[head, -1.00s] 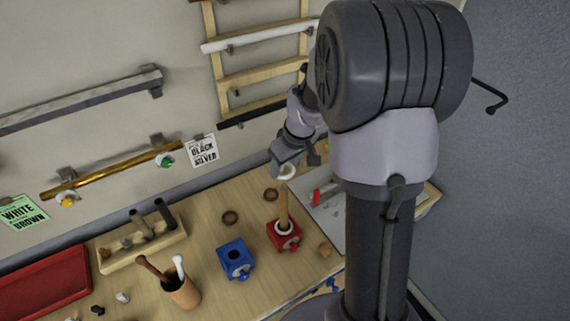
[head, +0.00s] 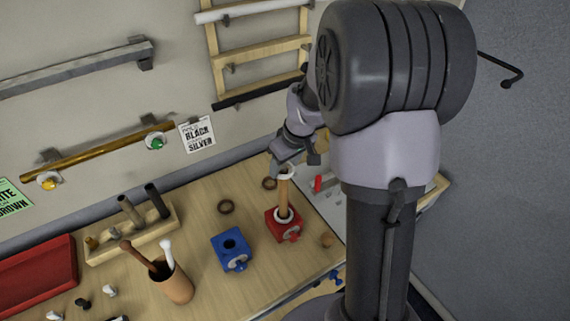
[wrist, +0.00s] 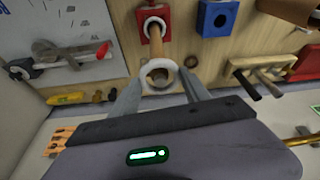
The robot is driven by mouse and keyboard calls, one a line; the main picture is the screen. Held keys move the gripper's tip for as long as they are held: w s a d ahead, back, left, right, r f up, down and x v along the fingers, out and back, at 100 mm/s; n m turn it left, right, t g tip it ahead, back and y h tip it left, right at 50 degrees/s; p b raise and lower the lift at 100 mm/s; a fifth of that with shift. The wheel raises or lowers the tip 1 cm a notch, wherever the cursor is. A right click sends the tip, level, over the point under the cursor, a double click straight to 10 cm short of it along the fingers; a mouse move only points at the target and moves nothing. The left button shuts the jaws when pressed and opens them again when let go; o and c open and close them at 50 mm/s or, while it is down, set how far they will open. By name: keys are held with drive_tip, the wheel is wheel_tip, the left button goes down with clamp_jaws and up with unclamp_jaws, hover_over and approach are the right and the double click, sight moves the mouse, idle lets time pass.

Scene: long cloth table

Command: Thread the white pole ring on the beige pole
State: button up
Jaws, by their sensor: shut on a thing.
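The white pole ring (head: 292,176) is in my gripper (head: 286,166), at the top end of the beige pole (head: 283,195). In the wrist view the ring (wrist: 176,76) sits between my two fingertips (wrist: 160,82), and the pole's end (wrist: 158,48) lines up with its opening. I cannot tell whether the ring is around the tip or just above it. The pole stands upright in a red block (head: 285,235). Another white ring (head: 284,221) encircles the pole's foot.
A blue block (head: 232,252) with an empty hole stands to the left. A cup (head: 174,285) holding two rods and a wooden rack (head: 132,238) stand farther left. A red-handled tool (wrist: 100,50) lies near the pole.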

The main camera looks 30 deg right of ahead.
drive_tip(key=shift+f+b, duration=0.35)
drive_tip(key=shift+f, duration=0.25)
drive_tip(key=o, duration=1.4)
drive_tip(key=shift+r, duration=0.1)
drive_tip(key=p+v, duration=0.3)
drive_tip(key=v, duration=1.4)
drive_tip(key=shift+r, duration=0.2)
drive_tip(key=shift+a, duration=0.1)
